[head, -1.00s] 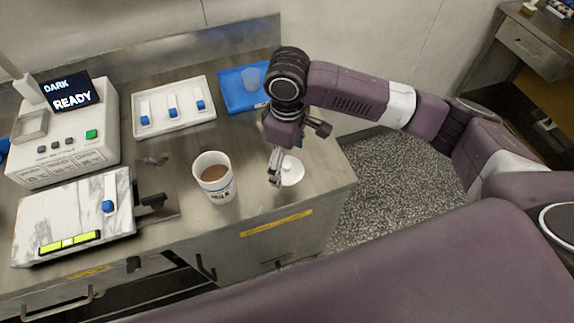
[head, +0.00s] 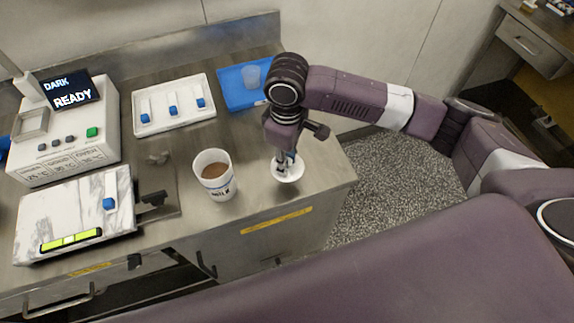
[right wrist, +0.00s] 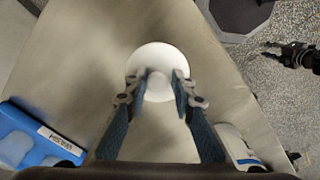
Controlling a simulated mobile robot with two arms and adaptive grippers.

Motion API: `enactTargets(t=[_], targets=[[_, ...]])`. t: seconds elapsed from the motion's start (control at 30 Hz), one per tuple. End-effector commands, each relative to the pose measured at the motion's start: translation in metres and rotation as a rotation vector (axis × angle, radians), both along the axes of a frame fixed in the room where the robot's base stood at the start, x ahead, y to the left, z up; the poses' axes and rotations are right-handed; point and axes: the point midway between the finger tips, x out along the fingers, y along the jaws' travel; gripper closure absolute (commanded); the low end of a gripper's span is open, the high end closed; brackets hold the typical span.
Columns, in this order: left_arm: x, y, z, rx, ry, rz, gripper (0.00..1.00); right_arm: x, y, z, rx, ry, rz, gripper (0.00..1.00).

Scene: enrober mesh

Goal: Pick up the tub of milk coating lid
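The white round lid (head: 288,172) with a small knob lies on the steel counter, right of the tub. In the right wrist view the lid (right wrist: 158,62) sits between and beyond the fingertips. My right gripper (head: 283,162) points down over the lid. In the right wrist view its fingers (right wrist: 158,90) are apart, on either side of the knob, with nothing gripped; whether they touch the lid cannot be told. The open white tub (head: 220,189) of brown coating stands upright to the left.
A control box (head: 66,150) reading DARK READY and a marble slab (head: 50,215) are left. The counter's right edge is close to the lid.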

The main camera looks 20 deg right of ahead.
Motion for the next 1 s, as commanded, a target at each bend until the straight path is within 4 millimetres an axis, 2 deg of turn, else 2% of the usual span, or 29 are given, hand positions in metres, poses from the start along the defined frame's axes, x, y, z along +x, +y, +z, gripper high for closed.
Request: enactTargets(t=[0.03,0.13,0.47,0.63,0.77,0.87,1.0], targets=[[0.000,0.000,-0.001,0.000,0.001,0.000,0.71,-0.002,-0.001,-0.003,-0.004,0.006,-0.001,0.90],[-0.001,0.001,-0.001,0.000,0.001,0.000,0.71,-0.002,-0.001,-0.004,-0.004,0.008,-0.001,0.99],[0.000,0.000,-0.001,0.000,0.000,-0.001,0.71,-0.004,-0.001,-0.005,-0.004,0.012,0.001,0.99],[0.000,0.000,-0.002,0.000,0.000,-0.001,0.71,-0.004,-0.001,0.003,-0.004,0.012,0.001,0.99],[0.001,0.000,-0.003,0.000,-0.001,-0.001,0.71,-0.002,0.000,0.019,-0.002,0.007,0.002,0.99],[0.001,0.000,-0.005,0.000,-0.002,-0.001,0.71,-0.001,0.000,0.041,0.000,0.003,0.002,0.99],[0.002,0.000,-0.009,0.000,-0.002,-0.001,0.71,0.000,0.001,0.082,0.001,-0.002,0.003,0.99]])
